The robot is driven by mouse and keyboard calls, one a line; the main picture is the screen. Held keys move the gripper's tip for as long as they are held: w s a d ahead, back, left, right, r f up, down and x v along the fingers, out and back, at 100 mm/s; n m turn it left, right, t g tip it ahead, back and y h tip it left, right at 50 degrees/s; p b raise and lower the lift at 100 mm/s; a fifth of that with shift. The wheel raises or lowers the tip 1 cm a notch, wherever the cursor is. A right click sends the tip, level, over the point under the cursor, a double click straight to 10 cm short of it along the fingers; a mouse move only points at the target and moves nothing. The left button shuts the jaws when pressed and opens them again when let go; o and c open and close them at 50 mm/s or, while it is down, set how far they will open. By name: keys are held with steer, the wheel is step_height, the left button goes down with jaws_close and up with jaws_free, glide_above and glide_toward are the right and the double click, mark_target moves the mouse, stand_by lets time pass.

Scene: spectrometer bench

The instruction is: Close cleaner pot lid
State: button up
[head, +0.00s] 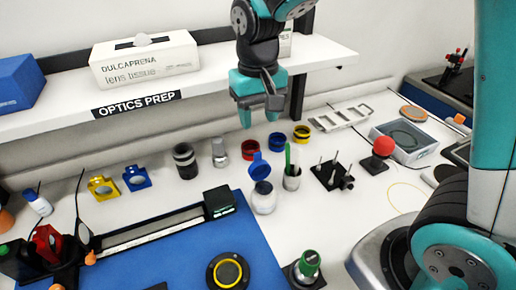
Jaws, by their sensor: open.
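The cleaner pot (264,201) is a small white jar standing on the white bench, just behind the blue mat. Its blue lid (260,167) is open and stands tilted up at the back of the pot's rim. My gripper (259,118) is teal and hangs pointing down in front of the shelf. It appears above and slightly behind the lid in the picture, apart from it. Its two fingers are spread with nothing between them. Nothing hides the pot or its lid.
A cup with a green tool (291,181) stands close to the pot's right. A grey cylinder (219,153) and a dark jar (185,161) stand left. The shelf (215,88) overhangs the back. The blue mat (175,255) lies in front.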

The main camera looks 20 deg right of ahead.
mark_target(258, 153)
step_height(258, 153, down, 10)
steer(key=shift+f+p, duration=0.25)
steer(key=shift+p, duration=0.3)
jaws_close()
